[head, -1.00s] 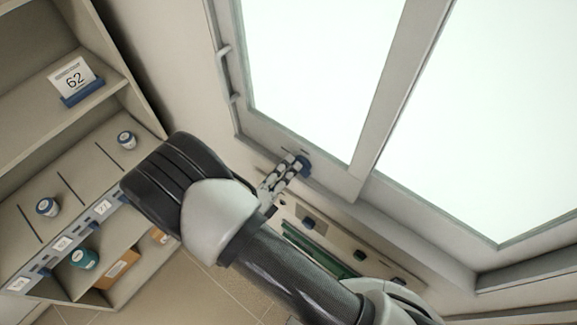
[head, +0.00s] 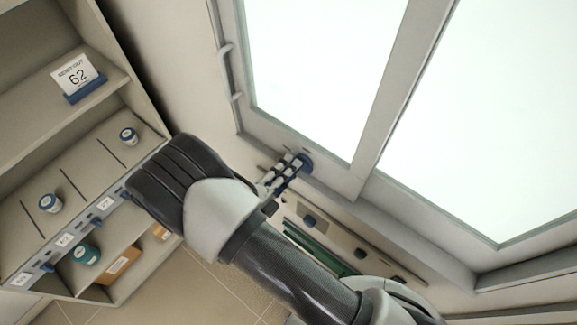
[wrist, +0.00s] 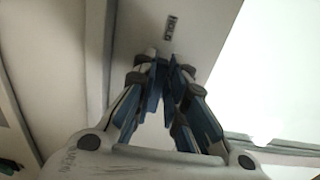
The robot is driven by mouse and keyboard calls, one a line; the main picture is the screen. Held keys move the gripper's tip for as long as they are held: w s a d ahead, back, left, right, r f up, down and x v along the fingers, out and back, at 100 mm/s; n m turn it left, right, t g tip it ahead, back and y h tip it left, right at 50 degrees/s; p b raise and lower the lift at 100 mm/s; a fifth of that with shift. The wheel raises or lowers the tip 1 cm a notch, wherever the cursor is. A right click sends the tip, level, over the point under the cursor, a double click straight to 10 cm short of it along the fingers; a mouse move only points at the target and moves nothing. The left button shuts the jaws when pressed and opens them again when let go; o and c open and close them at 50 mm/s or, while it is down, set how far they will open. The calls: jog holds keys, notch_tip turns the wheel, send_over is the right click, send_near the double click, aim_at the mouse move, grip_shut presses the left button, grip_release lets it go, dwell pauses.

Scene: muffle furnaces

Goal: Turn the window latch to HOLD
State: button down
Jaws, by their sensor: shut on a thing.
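The blue window latch (head: 306,162) is on the lower part of the window frame, left of the upright between the panes. My gripper (head: 294,167) reaches up to it, and its fingertips are closed on the latch. In the wrist view my gripper's fingers (wrist: 166,68) converge just below a small label reading HOLD (wrist: 170,27) on the pale frame. Blue surfaces show between and along the fingers there. The fingers hide most of the latch, so its exact angle cannot be told.
Two bright window panes (head: 325,75) fill the right.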

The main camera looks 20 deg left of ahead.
jog(key=c, duration=1.6)
grip_release()
jog(key=v, duration=1.2)
